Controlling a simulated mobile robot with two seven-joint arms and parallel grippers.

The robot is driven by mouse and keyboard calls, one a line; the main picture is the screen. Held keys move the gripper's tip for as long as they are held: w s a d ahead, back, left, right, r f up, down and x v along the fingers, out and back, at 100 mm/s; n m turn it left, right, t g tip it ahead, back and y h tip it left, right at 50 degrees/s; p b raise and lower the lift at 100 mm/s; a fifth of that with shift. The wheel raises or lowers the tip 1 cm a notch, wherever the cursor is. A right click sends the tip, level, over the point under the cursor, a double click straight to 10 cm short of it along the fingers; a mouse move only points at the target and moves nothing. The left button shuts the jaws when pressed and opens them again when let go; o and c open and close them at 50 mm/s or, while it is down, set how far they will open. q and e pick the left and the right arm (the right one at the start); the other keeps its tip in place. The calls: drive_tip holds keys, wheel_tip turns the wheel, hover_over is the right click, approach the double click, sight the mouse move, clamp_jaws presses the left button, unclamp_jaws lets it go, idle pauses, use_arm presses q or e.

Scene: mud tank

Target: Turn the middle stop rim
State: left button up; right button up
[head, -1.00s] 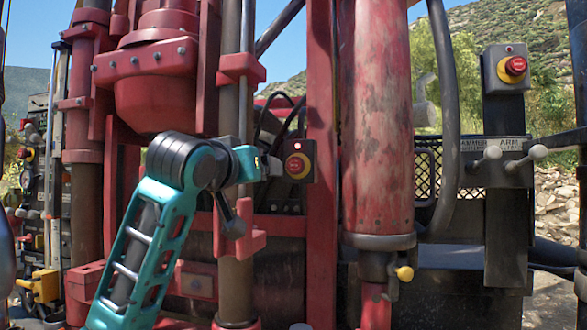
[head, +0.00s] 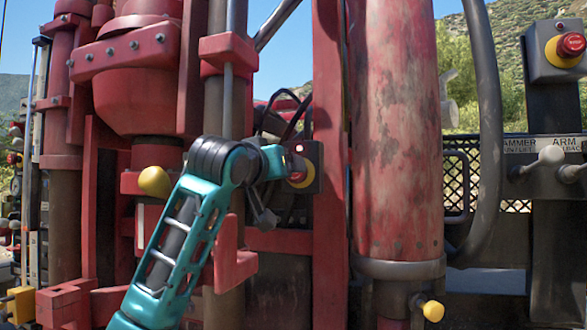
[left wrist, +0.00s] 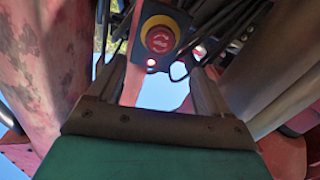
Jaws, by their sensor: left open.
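The middle stop is a red button on a yellow rim (head: 307,179) on a dark box with a small lit lamp, beside a red upright post. My left gripper (head: 275,161) is close in front of it and covers part of its left side in the head view. In the left wrist view the yellow rim (left wrist: 146,28) and red button (left wrist: 160,39) show upside down beyond the fingers. My left gripper (left wrist: 155,78) is open there, with nothing between its fingers and the box apart from them. My right gripper is not in view.
Another red stop (head: 572,44) is on a box at upper right, above levers (head: 551,155). The red post (head: 330,120) and wide red cylinder (head: 395,130) stand right of the middle stop. Black hoses (head: 283,108) hang just above it. A yellow knob (head: 433,311) is lower right.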

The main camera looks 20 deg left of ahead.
use_arm(q)
drive_tip(key=w+p, duration=0.2)
drive_tip(key=w, duration=0.7)
drive_tip(key=shift+d, duration=0.15)
drive_tip(key=c, duration=1)
